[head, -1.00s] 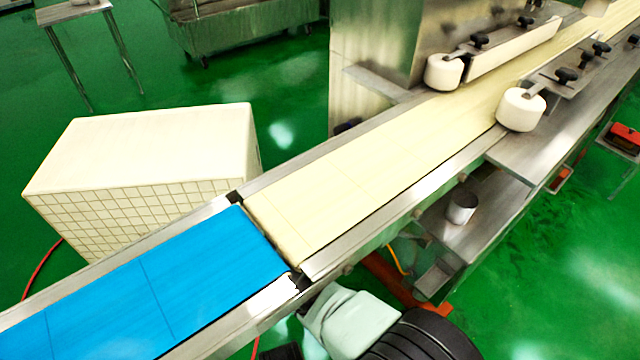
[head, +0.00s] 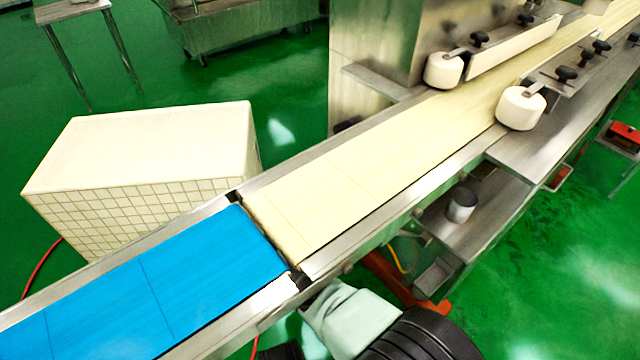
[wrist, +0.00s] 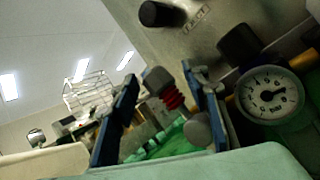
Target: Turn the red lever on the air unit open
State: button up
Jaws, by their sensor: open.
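In the wrist view, my gripper (wrist: 161,70) is open, with one blue finger on each side of a small red ribbed part (wrist: 172,97). This part has dark grey ends and may be the red lever; its exact shape is unclear. It appears between the fingers, and I cannot tell whether either finger touches it. The air unit's round white pressure gauge (wrist: 270,95) is just right of the right finger. In the head view, my gripper is hidden; only part of my arm shows below the conveyor.
A black knob (wrist: 162,13) sits on a metal panel above the fingers. Another dark knob (wrist: 239,45) is above the gauge. In the head view, the conveyor with its blue belt (head: 150,290) and cream belt (head: 340,190) spans the area over my arm.

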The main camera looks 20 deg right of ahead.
jog(key=s+a, duration=0.9)
jog(key=shift+s+a+f, duration=0.35)
jog(key=shift+s+f, duration=0.05)
jog(key=shift+f, duration=0.05)
jog(key=shift+c, duration=0.5)
